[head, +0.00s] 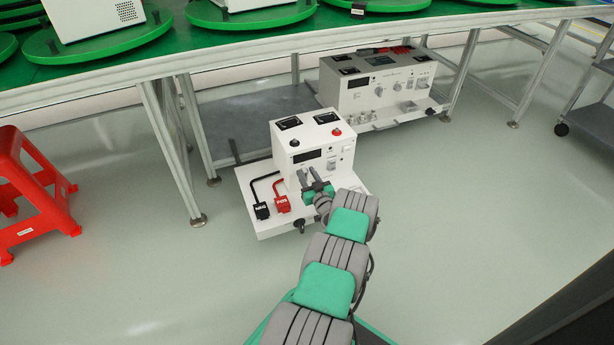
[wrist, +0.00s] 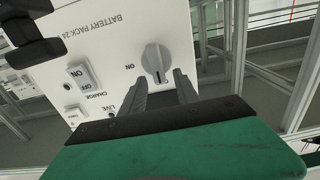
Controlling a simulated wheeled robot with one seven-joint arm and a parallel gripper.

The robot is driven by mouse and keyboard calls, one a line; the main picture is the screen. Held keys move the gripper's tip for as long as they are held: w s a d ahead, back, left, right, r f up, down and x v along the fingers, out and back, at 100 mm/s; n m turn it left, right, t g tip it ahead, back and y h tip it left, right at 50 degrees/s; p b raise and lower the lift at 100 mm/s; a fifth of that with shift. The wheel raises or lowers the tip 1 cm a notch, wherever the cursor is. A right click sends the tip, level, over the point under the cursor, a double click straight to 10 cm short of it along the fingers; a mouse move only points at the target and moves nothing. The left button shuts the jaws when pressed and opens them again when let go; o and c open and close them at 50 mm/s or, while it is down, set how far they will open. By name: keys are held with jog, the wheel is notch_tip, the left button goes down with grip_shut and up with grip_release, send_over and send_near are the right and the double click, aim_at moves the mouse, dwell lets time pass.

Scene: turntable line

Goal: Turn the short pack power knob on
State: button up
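The short pack (head: 287,158) is a white box on a low white base, with a display and controls on its front. The wrist view shows its panel upside down, with "BATTERY PACK-24" lettering. The grey round power knob (wrist: 155,58) has a raised grip bar with a dark mark at its lower end in the picture; an "ON" label is to its left. My gripper (wrist: 161,76) is open, its two grey fingers apart at the knob's lower edge. I cannot tell whether they touch it. In the head view my gripper (head: 317,187) is at the panel front and hides the knob.
Rocker switches (wrist: 77,72) sit left of the knob in the wrist view. A black plug (head: 261,210) and a red plug (head: 282,204) lie on the base. A larger pack (head: 357,103) stands behind, under the green-topped table. A red stool (head: 32,180) is at left.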

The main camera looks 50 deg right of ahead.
grip_shut()
jog(key=shift+f+b, duration=0.1)
jog(key=shift+b, duration=0.2)
dwell(0.4)
jog(key=m+b, duration=0.1)
jog(key=m, duration=0.1)
jog(key=m+b, duration=0.1)
jog(key=shift+s+d+f+m+b, duration=0.2)
jog(key=shift+s+d+m+b, duration=0.05)
jog(key=shift+d+m+b, duration=0.15)
jog(key=m, duration=0.3)
jog(key=shift+s+d+m+b, duration=0.2)
jog(key=shift+m+b, duration=0.1)
jog(key=shift+b, duration=0.1)
jog(key=m, duration=0.3)
jog(key=f+m, duration=0.1)
jog(key=m, duration=0.3)
jog(key=f+m, duration=0.1)
jog(key=m, duration=0.2)
jog(key=shift+s+d+f+m, duration=0.1)
jog(key=shift+s+d+m, duration=0.2)
jog(key=shift+d, duration=0.1)
